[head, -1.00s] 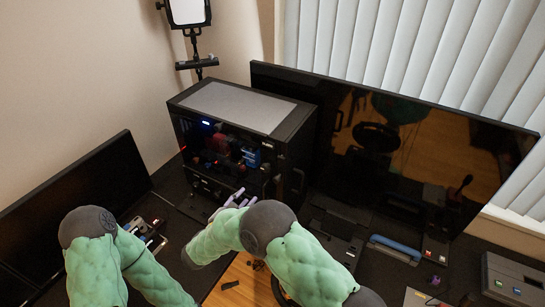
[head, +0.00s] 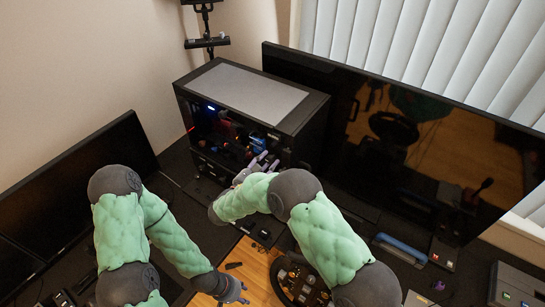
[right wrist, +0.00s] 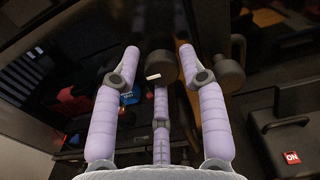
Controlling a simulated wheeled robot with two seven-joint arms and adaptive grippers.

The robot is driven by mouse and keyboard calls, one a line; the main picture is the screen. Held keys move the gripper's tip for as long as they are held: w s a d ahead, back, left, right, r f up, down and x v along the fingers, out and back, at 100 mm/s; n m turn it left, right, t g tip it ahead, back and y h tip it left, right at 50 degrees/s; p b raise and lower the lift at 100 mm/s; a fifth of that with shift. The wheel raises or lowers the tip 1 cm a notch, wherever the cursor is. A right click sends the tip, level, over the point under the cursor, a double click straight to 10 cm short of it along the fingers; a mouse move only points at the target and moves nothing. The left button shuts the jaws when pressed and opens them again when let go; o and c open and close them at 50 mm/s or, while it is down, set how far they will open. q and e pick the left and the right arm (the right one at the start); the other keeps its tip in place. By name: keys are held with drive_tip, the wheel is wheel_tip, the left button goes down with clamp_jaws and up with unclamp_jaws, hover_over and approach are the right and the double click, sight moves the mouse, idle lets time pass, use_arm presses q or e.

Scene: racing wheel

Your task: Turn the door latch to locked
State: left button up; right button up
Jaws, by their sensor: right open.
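The dark computer case (head: 250,97) with a glass front stands at the back, its lit parts showing through the glass. In the right wrist view a dark round knob (right wrist: 162,65), likely the door latch, lies between my fingertips. A small white mark shows at its lower left; I cannot tell whether the fingers touch the knob. My right gripper (head: 262,163) is open in front of the case's lower right front; it also shows in the right wrist view (right wrist: 160,52). My left gripper (head: 235,290) is low in the head view, away from the case; its finger state is unclear.
A large dark monitor (head: 410,150) stands right of the case, and another (head: 75,190) stands at the left. A steering wheel (head: 300,282) is partly hidden by my right arm. A blue-topped box (head: 400,248) lies on the dark desk. A second dark knob-like part (right wrist: 231,65) is right of my fingers.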

drive_tip(key=shift+w+d, duration=0.3)
drive_tip(key=shift+w, duration=0.05)
drive_tip(key=shift+s, duration=0.1)
drive_tip(key=shift+c, duration=0.3)
clamp_jaws()
drive_tip(key=shift+r+m+b, duration=0.1)
drive_tip(key=shift+m+b, duration=0.2)
drive_tip(key=shift+b, duration=0.3)
drive_tip(key=m+b, duration=1.5)
drive_tip(key=b, duration=0.9)
drive_tip(key=shift+d+m+b, duration=0.15)
drive_tip(key=shift+m+b, duration=1.25)
drive_tip(key=shift+b, duration=0.25)
